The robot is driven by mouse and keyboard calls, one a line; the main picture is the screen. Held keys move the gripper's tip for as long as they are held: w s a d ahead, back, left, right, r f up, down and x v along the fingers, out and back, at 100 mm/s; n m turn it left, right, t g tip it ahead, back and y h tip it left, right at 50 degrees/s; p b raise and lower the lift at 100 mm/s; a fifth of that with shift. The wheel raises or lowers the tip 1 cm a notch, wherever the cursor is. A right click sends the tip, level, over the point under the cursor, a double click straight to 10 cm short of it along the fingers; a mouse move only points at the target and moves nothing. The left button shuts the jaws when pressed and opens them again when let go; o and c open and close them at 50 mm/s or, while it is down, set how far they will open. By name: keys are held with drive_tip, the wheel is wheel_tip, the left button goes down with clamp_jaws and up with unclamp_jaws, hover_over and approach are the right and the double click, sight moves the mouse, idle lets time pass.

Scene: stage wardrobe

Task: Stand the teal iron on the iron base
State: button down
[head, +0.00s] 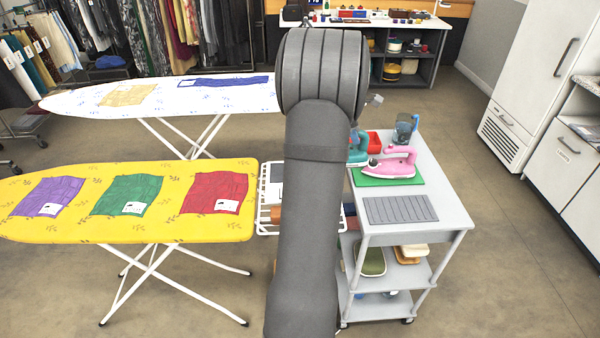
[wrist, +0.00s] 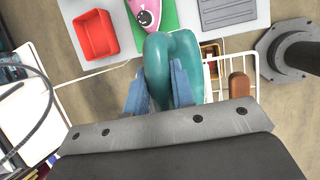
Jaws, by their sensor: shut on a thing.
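The teal iron (wrist: 172,55) is between the two blue-grey fingers of my gripper (wrist: 158,88) in the wrist view, held on both sides. In the head view only a small part of the teal iron (head: 357,155) shows beside my arm, which hides the gripper. The iron is near the left edge of the grey cart; its height above the surface is unclear. A grey ribbed plate (head: 400,209) lies empty on the cart's near end and may be the iron base; it also shows in the wrist view (wrist: 228,10).
A pink iron (head: 390,163) is on a green mat (head: 388,180) on the cart (head: 435,190). A red tray (head: 374,138) and a clear jug (head: 406,128) stand farther back. A white wire rack (wrist: 225,75) adjoins the cart's left. A yellow ironing board (head: 80,230) is at left.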

drive_tip(key=w+a+f, duration=0.8)
drive_tip(key=a+f, duration=0.3)
idle(0.3)
drive_tip(key=c, duration=1.2)
unclamp_jaws()
drive_tip(key=shift+a+f, duration=0.1)
drive_tip(key=shift+f, duration=0.05)
drive_tip(key=shift+c, duration=0.2)
drive_tip(key=v, duration=1.2)
drive_tip(key=shift+r, duration=0.25)
drive_tip(key=shift+f, duration=0.1)
